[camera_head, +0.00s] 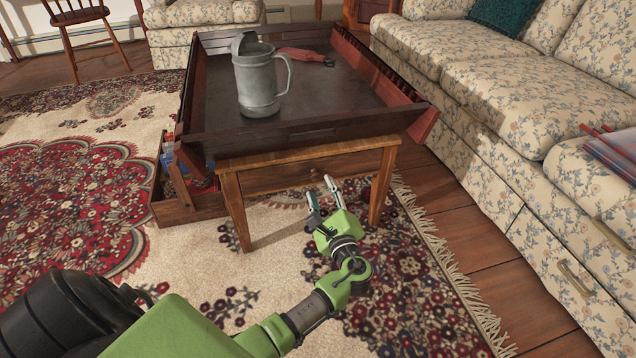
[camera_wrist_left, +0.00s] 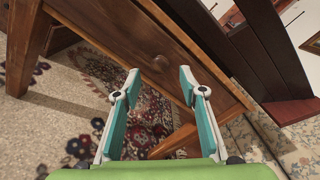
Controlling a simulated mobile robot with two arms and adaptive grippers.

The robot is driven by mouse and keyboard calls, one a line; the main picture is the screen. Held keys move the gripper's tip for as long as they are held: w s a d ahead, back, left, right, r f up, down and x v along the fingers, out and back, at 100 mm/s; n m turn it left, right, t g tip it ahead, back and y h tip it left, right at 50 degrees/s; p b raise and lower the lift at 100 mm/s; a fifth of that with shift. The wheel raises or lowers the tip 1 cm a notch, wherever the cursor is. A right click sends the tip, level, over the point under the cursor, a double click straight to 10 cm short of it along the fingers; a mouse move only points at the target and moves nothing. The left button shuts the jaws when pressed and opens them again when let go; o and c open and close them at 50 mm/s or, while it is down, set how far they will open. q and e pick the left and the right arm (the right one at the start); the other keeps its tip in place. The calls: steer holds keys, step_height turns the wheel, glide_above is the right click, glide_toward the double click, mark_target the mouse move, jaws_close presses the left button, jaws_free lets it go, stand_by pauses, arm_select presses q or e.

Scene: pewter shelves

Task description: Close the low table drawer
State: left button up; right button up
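The low table (camera_head: 228,190) is wooden and stands on the rug under a large dark tray. Its drawer front (camera_head: 275,181) faces me and has a small round knob. In the left wrist view the drawer front (camera_wrist_left: 118,32) runs diagonally, with its knob just beyond the fingertips. I cannot tell how far the drawer stands out. My left gripper (camera_head: 322,188) is in front of the drawer's right part, near the right front leg. Its fingers are spread and empty, and they also show in the left wrist view (camera_wrist_left: 158,82). My right gripper is not in view.
The dark tray (camera_head: 305,133) overhangs the table and holds a metal pitcher (camera_head: 258,85) and a red-handled item (camera_head: 302,54). A wooden box (camera_head: 185,211) with things in it sits left of the table. A floral sofa (camera_head: 490,100) stands close on the right.

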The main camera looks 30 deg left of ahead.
arm_select(q)
steer(key=v, duration=0.7)
stand_by(0.3)
